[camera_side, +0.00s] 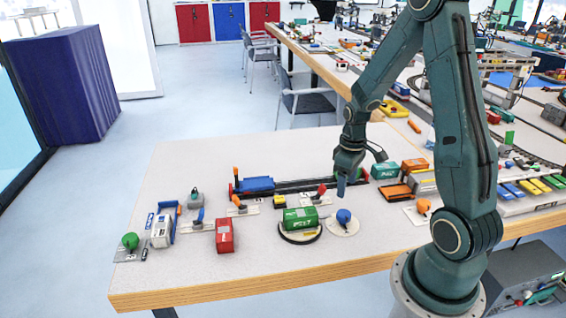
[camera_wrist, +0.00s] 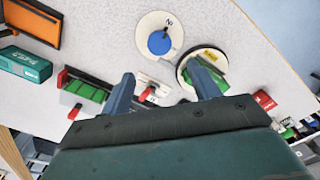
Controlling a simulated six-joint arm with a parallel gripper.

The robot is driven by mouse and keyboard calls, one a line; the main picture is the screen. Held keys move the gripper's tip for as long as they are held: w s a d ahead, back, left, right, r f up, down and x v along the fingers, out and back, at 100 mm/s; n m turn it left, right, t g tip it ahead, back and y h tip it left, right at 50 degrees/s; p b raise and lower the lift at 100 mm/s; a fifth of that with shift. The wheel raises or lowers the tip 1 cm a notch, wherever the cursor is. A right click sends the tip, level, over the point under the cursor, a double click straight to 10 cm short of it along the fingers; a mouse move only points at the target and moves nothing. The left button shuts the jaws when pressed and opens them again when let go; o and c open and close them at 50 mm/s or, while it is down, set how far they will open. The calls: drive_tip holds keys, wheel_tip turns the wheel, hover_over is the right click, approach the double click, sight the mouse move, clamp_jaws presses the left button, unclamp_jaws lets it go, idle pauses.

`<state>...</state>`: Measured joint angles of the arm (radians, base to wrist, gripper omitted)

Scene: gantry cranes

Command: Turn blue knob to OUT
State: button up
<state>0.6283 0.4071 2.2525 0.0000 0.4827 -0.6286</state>
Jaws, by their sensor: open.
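The blue knob (camera_side: 344,216) sits on a round white plate (camera_side: 343,230) near the middle of the table. In the wrist view the blue knob (camera_wrist: 159,43) lies beyond my fingertips, near the top. Small dark lettering shows on the plate's (camera_wrist: 150,22) edge, too small to read surely; the pointer's direction is unclear. My gripper (camera_side: 342,187) hangs above the table, behind the knob in the side view, apart from it. In the wrist view my gripper (camera_wrist: 164,80) has its two fingers spread, with nothing held between them.
A green container (camera_side: 300,217) stands on a round turntable (camera_side: 301,238) left of the knob. A red-handled lever (camera_side: 321,190) is behind it. An orange knob (camera_side: 423,206) and orange tray (camera_side: 393,193) are to the right. The table front is clear.

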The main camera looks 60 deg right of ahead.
sight(343, 213)
drive_tip(key=shift+f, duration=5.2)
drive_tip(key=shift+c, duration=0.4)
drive_tip(key=c, duration=0.9)
